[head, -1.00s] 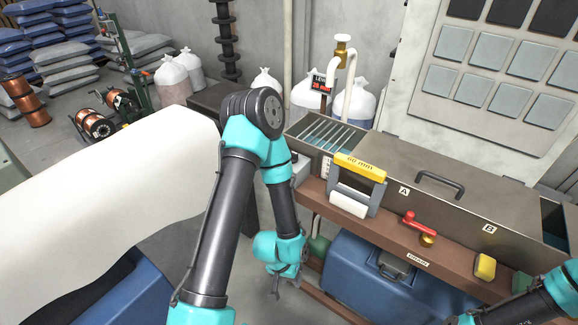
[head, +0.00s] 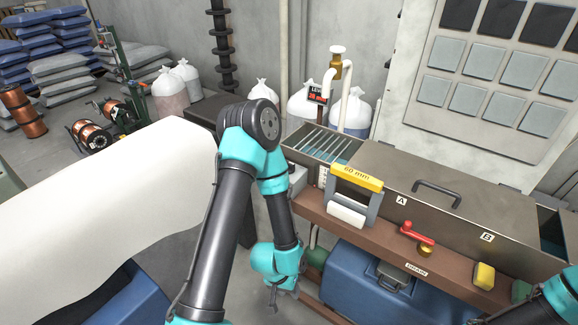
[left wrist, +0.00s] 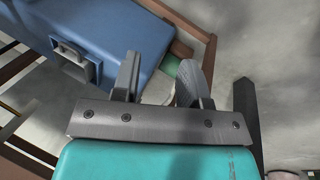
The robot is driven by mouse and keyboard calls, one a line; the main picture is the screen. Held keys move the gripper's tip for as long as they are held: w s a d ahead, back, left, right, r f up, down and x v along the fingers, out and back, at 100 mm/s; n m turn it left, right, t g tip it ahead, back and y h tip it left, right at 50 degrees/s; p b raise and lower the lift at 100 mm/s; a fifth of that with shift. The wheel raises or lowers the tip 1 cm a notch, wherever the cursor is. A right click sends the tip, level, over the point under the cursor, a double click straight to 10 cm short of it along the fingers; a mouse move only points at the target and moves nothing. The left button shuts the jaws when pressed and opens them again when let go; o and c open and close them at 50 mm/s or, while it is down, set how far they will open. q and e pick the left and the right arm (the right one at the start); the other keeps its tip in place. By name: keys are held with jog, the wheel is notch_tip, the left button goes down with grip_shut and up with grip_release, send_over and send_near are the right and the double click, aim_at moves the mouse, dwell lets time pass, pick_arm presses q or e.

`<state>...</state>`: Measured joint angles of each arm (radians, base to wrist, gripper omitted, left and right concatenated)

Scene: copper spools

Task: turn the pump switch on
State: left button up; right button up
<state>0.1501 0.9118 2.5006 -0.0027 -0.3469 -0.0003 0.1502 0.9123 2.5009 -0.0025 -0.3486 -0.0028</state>
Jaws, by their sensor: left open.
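My left gripper (head: 273,297) hangs low, left of the brown bench ledge and below its top. In the left wrist view its two fingers (left wrist: 160,62) are apart with nothing between them. A small grey box (head: 297,178) sits at the left end of the metal tank (head: 370,165), partly hidden by my left arm. I cannot clearly make out a pump switch; this box may be it, and its on or off position does not show. My right arm enters at the lower right; its gripper is out of view.
The brown ledge (head: 335,225) carries a yellow "60 mm" roller frame (head: 356,178), a red-handled drain valve (head: 415,231) and a yellow sponge (head: 484,276). A blue toolbox (head: 355,285) stands beneath; it also shows in the left wrist view (left wrist: 110,40). A white sheet (head: 110,210) lies at left.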

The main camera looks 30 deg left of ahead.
pick_arm(q)
jog(key=w+r+n+g, duration=0.1)
jog(key=w+r+n, duration=0.4)
jog(key=w+r, duration=0.15)
notch_tip(320, 180, up, 41)
jog(key=n+y, duration=0.4)
jog(key=n, duration=0.6)
send_over(289, 162)
jog(key=shift+a, duration=0.1)
jog(key=shift+f, duration=0.15)
notch_tip(289, 162, down, 17)
jog(key=shift+f, duration=0.1)
grip_shut()
